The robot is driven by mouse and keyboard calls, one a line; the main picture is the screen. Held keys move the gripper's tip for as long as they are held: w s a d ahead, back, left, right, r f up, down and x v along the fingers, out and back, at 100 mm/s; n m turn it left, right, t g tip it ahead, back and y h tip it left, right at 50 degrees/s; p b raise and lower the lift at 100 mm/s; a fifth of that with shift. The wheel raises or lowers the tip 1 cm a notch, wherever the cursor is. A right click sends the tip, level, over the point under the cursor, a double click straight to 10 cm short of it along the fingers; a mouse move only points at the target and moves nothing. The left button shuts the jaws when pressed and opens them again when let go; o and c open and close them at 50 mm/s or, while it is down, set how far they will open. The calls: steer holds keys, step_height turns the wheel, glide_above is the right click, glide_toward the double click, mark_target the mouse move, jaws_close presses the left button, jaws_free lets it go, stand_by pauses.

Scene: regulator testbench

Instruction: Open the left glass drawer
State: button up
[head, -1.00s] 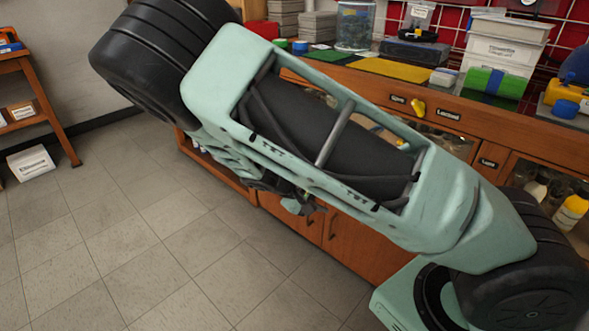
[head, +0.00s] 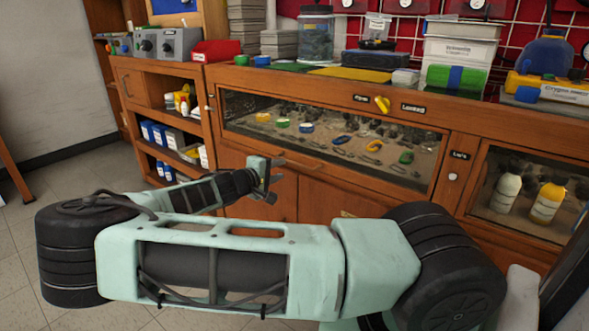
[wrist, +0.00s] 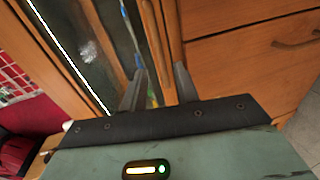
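The left glass drawer (head: 255,108) is a wide wooden drawer with a glass front, and looks closed. Several coloured clips and metal tools show behind its glass. A wooden handle bar (head: 300,157) runs along its lower front. Above it is a yellow lock knob (head: 382,104) between two labels, one reading "Locked"; I cannot tell its setting. My gripper (head: 272,174) is just below the left part of the handle, fingers apart. In the wrist view, my open gripper (wrist: 161,85) has empty space between its fingertips, with the drawer's glass to the left and wooden fronts ahead.
A right glass compartment (head: 527,196) holds white and yellow bottles. Open shelves (head: 170,125) with boxes stand left of the drawer. Boxes and a clear jar (head: 315,38) stand on the countertop. Lower cupboard doors (head: 320,200) are below the drawer. Floor is free at left.

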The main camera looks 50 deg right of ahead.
mark_target(294, 165)
steer(key=b+x, duration=0.2)
steer(key=x, duration=0.7)
steer(key=shift+d, duration=0.15)
steer(key=shift+s, duration=0.1)
steer(key=shift+c, duration=0.3)
jaws_close()
